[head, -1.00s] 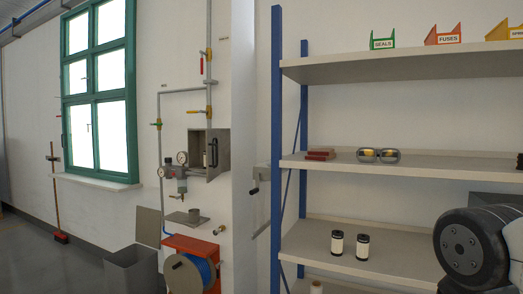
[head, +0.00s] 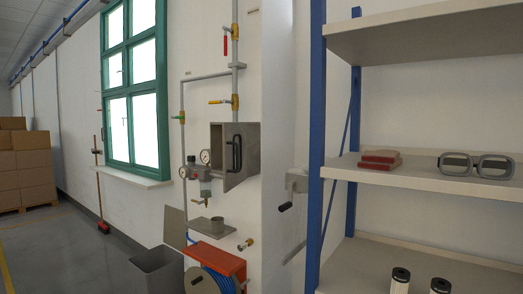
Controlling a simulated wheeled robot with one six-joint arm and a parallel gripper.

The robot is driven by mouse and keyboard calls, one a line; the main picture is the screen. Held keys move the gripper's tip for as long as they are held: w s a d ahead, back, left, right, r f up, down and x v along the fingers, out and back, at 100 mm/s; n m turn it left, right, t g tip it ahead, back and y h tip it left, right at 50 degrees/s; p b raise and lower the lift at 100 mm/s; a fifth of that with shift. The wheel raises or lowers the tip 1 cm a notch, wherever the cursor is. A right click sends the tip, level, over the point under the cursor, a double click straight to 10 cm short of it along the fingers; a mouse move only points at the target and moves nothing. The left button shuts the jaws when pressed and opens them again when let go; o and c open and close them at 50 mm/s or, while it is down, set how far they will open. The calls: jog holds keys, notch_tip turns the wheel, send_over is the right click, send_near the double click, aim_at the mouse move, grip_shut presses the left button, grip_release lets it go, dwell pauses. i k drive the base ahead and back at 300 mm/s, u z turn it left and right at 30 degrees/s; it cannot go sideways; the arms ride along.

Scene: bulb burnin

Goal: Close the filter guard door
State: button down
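The filter guard is a grey metal box on the white wall, left of the wall's corner. Its door (head: 246,158) is a grey panel with a black bar handle (head: 236,153). The door stands open, swung out from the wall, and a dark gap shows at its left. The filter unit (head: 205,172) with round gauges is on the pipework just left of and below the guard. My gripper is not in view.
A blue-posted shelf (head: 317,140) with goggles (head: 476,166) and red blocks (head: 380,160) stands at the right. Below the guard are a red hose reel (head: 215,262) and a grey bin (head: 157,272). Boxes (head: 25,165) are stacked far left.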

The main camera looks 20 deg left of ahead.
aim_at(232, 178)
jog(key=u, duration=0.5)
jog(key=i, duration=0.85)
jog(key=u, duration=0.75)
